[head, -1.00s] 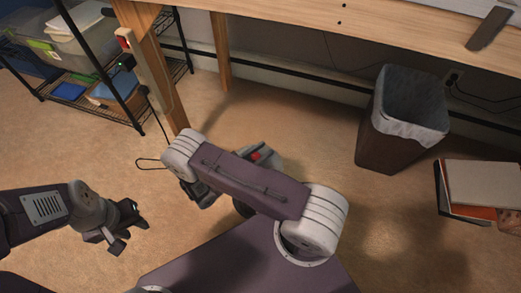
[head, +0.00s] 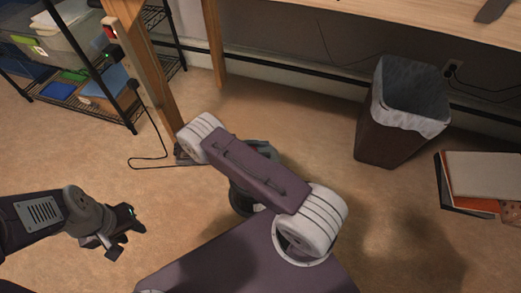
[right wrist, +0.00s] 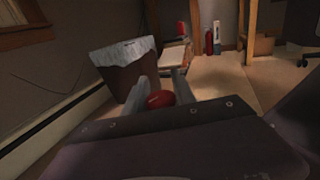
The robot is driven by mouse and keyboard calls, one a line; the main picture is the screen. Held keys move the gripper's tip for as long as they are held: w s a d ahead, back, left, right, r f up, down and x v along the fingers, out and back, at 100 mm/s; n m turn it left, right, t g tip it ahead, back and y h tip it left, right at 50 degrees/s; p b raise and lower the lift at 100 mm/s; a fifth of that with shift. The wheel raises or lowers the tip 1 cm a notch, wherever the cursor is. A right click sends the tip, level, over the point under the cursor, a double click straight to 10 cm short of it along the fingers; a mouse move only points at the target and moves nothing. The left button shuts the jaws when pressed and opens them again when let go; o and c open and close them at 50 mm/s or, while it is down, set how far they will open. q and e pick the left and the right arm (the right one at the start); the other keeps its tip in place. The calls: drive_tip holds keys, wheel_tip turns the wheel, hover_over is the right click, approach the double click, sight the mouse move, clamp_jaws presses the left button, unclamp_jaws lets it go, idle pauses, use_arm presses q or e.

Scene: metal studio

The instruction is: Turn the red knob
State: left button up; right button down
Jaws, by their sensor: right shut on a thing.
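The red knob (right wrist: 160,99) is round and glossy in the right wrist view. It sits between the two pale fingers of my right gripper (right wrist: 162,92), which is shut on it. In the head view my own right arm hides the knob and most of that gripper. My left gripper (head: 125,235) is at the lower left of the head view, open and empty above the floor, well apart from the knob.
A dark bin (head: 395,125) with a pale liner stands at the right, with a stack of folders (head: 485,185) beside it. A wire shelf (head: 120,90) and wooden table legs (head: 215,45) are at the back. A black cord (head: 145,165) lies on the floor at the left.

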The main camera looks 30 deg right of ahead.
use_arm(q)
drive_tip(key=shift+f, duration=0.1)
idle(0.4)
use_arm(e)
drive_tip(key=c, duration=1)
unclamp_jaws()
